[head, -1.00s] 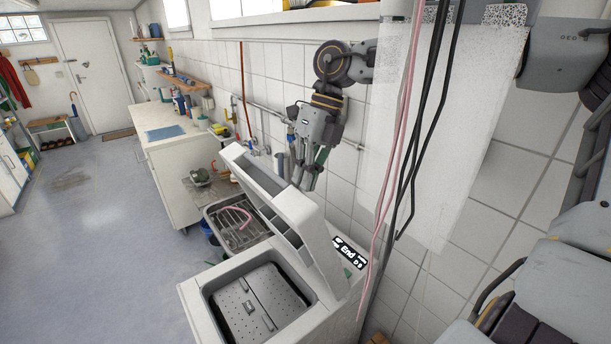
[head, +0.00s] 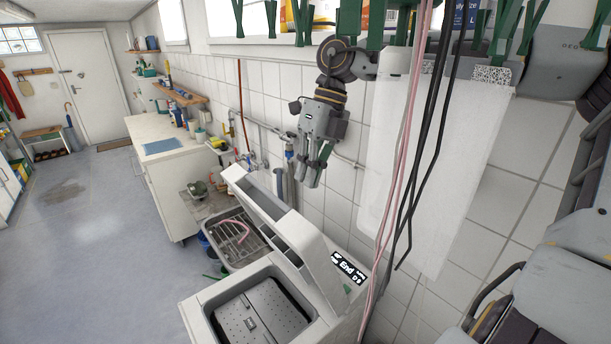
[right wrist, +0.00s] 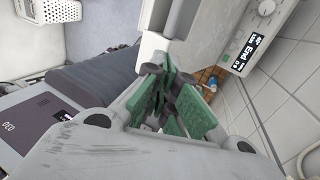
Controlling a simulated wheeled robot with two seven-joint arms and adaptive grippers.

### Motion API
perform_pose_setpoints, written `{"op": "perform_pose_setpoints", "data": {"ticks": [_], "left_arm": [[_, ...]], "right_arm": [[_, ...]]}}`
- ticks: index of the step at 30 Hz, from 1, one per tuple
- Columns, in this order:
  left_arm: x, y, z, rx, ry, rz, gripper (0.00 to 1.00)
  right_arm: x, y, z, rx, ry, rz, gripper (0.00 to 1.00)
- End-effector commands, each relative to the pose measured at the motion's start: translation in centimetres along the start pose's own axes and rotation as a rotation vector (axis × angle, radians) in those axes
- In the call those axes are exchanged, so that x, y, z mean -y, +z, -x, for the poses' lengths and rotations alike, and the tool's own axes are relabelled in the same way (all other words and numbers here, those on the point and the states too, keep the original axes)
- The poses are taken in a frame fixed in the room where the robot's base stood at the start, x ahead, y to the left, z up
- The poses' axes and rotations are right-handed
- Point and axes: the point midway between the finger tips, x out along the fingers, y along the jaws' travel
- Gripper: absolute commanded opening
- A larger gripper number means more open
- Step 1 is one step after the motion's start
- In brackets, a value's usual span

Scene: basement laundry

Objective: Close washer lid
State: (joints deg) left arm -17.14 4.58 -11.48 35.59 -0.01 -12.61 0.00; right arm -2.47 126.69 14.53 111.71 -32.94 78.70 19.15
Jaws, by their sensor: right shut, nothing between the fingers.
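The white top-loading washer (head: 203,298) stands at the bottom centre of the head view. Its lid (head: 318,266) is raised and leans back at a steep tilt. Below it the metal drum (head: 262,318) shows with its flaps shut. The panel display (head: 348,268) reads "End" and also shows in the right wrist view (right wrist: 244,53). My right gripper (head: 314,172) points down by the tiled wall, just above and behind the raised lid. Its fingers are shut and empty; their green pads (right wrist: 170,100) show in the right wrist view. My left gripper is not in view.
A sink (head: 238,236) with a pink hose stands beyond the washer, then a white counter (head: 160,140). Pipes run along the wall behind the lid. Pink and black cables (head: 405,170) hang right of the washer. The floor at left is open.

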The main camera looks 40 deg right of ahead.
Motion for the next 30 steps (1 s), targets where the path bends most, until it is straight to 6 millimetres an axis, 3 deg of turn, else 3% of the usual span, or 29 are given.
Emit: {"op": "perform_pose_setpoints", "data": {"ticks": [9, 24, 28, 30], "left_arm": [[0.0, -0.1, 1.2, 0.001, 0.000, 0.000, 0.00], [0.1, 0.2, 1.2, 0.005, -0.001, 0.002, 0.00], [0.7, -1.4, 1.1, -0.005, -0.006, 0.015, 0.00], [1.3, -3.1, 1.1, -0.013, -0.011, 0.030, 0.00]], "right_arm": [[-0.4, -0.5, 2.6, 0.001, 0.000, -0.002, 0.00], [-0.4, -0.5, 2.9, 0.003, 0.002, -0.002, 0.00], [-0.1, 0.2, 2.9, 0.027, 0.022, -0.005, 0.00], [0.3, 1.0, 2.9, 0.056, 0.047, -0.008, 0.00]]}}
